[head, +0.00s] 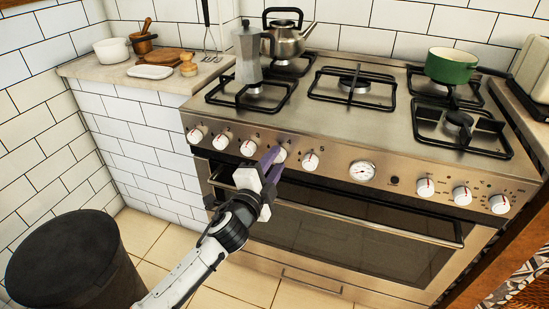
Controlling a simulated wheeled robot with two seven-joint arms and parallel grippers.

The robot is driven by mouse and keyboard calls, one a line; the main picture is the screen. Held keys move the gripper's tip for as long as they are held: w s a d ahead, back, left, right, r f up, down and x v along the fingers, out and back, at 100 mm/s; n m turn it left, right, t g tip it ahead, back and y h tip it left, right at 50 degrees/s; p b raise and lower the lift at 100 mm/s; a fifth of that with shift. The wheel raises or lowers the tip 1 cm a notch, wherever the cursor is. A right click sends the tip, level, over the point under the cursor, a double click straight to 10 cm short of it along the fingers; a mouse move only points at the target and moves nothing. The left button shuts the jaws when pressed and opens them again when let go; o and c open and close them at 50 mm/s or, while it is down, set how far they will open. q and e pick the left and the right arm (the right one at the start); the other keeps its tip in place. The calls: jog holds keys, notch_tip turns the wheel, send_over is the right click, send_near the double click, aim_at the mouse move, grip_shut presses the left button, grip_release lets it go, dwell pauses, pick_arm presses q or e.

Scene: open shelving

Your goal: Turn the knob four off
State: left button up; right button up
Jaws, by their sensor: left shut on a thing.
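Knob four (281,156) is a white round knob with a red mark, on the left half of the steel stove's front panel. A small "4" seems to be printed above it. My left gripper (275,158) comes up from below with its purple fingers at this knob, shut on it. The fingers hide part of the knob, so its exact angle is hard to read. My right gripper is not in view.
Similar knobs (248,148) (310,161) sit close on both sides. The oven handle (350,217) runs below the panel. A moka pot (248,55), a kettle (286,38) and a green pot (451,65) stand on the hob. A dark bin (70,258) is at lower left.

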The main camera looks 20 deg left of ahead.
pick_arm(q)
jog(key=shift+m, duration=0.6)
jog(key=o, duration=1)
jog(key=shift+o, duration=0.2)
jog(key=s+p, duration=0.1)
jog(key=s, duration=0.9)
jog(key=shift+s+a+r, duration=0.15)
jog(key=shift+a+r, duration=0.15)
